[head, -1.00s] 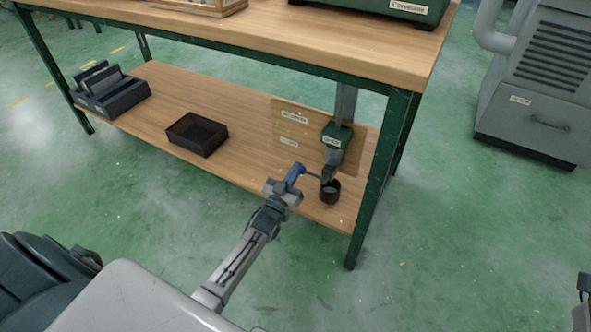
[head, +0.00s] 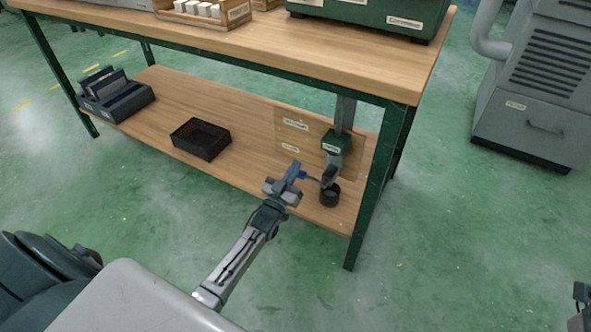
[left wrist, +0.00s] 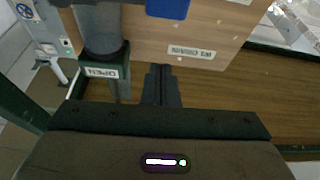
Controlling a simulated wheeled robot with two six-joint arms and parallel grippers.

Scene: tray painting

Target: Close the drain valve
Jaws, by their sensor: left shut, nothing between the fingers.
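The drain valve (head: 334,143) is a dark green fitting on a grey vertical pipe at the right end of the lower shelf. Its blue lever handle (head: 297,171) points left in the head view, on a thin arm. The handle also shows at the top of the left wrist view (left wrist: 167,8). A label on the green fitting (left wrist: 102,71) reads OPEN there, upside down. My left gripper (head: 287,188) is shut and empty beside the blue handle; I cannot tell whether they touch. In the left wrist view its fingers (left wrist: 161,85) are together. My right gripper (head: 582,293) barely shows at the right edge.
A black cup (head: 330,194) stands below the valve outlet. A wooden board (head: 292,137) with labels stands behind it. A green table leg (head: 369,200) is to the right. A dark bin (head: 200,138) and a slotted rack (head: 118,102) sit left on the shelf.

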